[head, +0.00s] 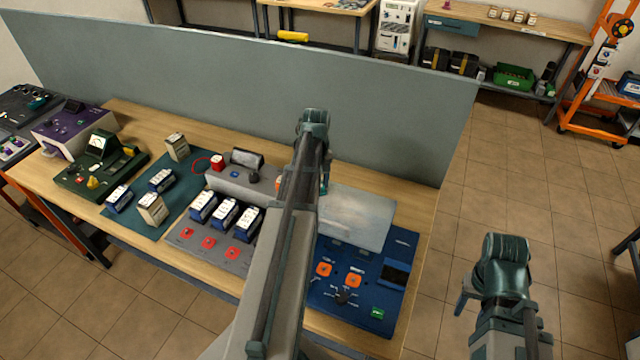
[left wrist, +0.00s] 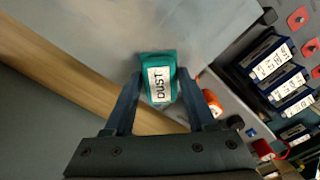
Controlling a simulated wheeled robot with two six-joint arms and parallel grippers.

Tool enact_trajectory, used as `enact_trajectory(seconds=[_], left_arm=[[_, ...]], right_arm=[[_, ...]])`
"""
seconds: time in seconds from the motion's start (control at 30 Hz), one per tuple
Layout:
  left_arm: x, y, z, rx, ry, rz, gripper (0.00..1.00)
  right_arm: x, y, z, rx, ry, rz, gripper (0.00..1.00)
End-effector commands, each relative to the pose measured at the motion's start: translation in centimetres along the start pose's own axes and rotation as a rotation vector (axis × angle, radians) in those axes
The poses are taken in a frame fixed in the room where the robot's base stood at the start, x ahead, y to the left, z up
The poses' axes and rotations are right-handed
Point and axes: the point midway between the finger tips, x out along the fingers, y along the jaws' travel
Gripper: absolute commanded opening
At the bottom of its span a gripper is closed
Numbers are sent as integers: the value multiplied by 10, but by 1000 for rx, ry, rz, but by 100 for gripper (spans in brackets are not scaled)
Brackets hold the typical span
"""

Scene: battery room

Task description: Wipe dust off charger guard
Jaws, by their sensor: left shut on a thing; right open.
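My left gripper (left wrist: 160,88) is shut on a teal dust pad (left wrist: 160,57) labelled DUST. The pad is over the guard near its edge; I cannot tell whether it touches. In the head view my left arm hides the pad and the guard's left part. My right gripper (head: 482,290) is open and empty, over the floor right of the bench.
A grey partition (head: 400,130) stands behind the wooden bench (head: 425,205). Left of the guard are a grey charger (head: 240,185), several blue-and-white batteries (head: 225,215) and a teal mat (head: 180,215).

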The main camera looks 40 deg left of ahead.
Motion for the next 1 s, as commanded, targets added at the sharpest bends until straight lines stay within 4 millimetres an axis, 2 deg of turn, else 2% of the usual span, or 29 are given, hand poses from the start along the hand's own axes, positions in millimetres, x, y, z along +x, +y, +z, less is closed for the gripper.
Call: enact_trajectory(seconds=[0.33, 0.57, 0.8, 1.0], left_arm=[[2, -18, -18, -1, 1, -2, 12], [2, -22, -16, -2, 2, -3, 12], [0, -32, -4, -2, 0, -3, 12], [0, -31, -3, 0, -1, -2, 12]], right_arm=[[2, 0, 0, 0, 0, 0, 50], [2, 0, 0, 0, 0, 0, 50], [0, 0, 0, 0, 0, 0, 50], [0, 0, 0, 0, 0, 0, 50]])
